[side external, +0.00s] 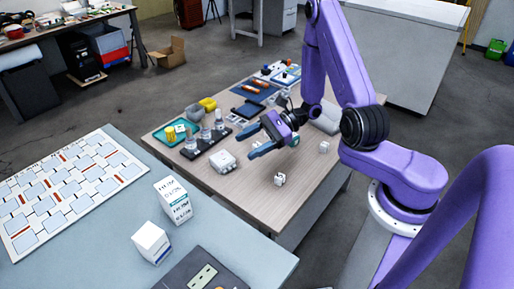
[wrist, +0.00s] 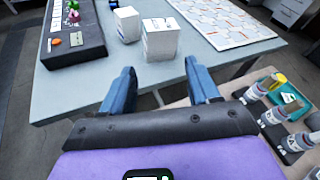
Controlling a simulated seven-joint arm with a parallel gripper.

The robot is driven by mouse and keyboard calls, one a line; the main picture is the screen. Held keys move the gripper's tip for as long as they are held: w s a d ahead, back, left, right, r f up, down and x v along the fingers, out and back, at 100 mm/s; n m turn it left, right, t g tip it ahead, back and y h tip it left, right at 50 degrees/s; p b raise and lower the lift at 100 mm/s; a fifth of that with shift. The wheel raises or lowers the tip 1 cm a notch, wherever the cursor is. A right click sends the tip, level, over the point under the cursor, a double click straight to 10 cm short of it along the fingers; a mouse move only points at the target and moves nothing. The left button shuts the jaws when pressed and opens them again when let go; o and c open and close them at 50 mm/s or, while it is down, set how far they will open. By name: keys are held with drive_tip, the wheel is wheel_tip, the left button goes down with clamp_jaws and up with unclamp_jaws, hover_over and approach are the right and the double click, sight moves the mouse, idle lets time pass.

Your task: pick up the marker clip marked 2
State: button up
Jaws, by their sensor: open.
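My gripper (side external: 245,145) is open and empty, with its two blue fingers held above the wooden table and pointing left. In the wrist view its fingers (wrist: 160,72) are spread with nothing between them. A small white cube-like piece with dark marks (side external: 279,178) sits on the table below and to the right of the fingers. A second small white piece (side external: 323,147) stands farther right, near my arm. I cannot read a 2 on either, and cannot tell whether either is a marker clip. Neither piece is recognisable in the wrist view.
A white box-shaped device (side external: 223,161) lies below left of the fingers. Bottles in a dark rack (side external: 207,143) and a teal tray (side external: 172,134) stand farther left. The grey-blue table (side external: 110,245) holds white boxes (side external: 173,200). The wooden table's near right part is mostly clear.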

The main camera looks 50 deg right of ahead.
drive_tip(key=s+d+f+m+t+h, duration=0.2)
drive_tip(key=d+f+m+h, duration=0.2)
drive_tip(key=d+m+h, duration=0.1)
drive_tip(key=s+d+f+m+t+h, duration=0.2)
drive_tip(key=d+f+m+t+h, duration=0.1)
drive_tip(key=d+f+m+h, duration=0.1)
drive_tip(key=s+d+f+m+t+h, duration=0.2)
drive_tip(key=d+f+m+h, duration=0.2)
drive_tip(key=m, duration=0.4)
drive_tip(key=shift+s+d+f+h, duration=0.15)
drive_tip(key=shift+d+h, duration=0.25)
drive_tip(key=shift+d, duration=0.3)
drive_tip(key=shift+s+d+f+h, duration=0.15)
drive_tip(key=shift+d+h, duration=0.25)
drive_tip(key=shift+d, duration=0.25)
drive_tip(key=shift+w+d+f, duration=0.1)
drive_tip(key=shift+f, duration=0.05)
drive_tip(key=x, duration=1.1)
drive_tip(key=shift+w+d, duration=0.1)
drive_tip(key=shift+w, duration=0.35)
drive_tip(key=shift+r+x, duration=0.15)
drive_tip(key=shift+x, duration=1.15)
drive_tip(key=shift+r+x, duration=0.1)
drive_tip(key=shift+x, duration=1.2)
drive_tip(key=shift+w, duration=0.1)
drive_tip(key=shift+c, duration=0.3)
drive_tip(key=c, duration=1)
drive_tip(key=shift+c, duration=0.2)
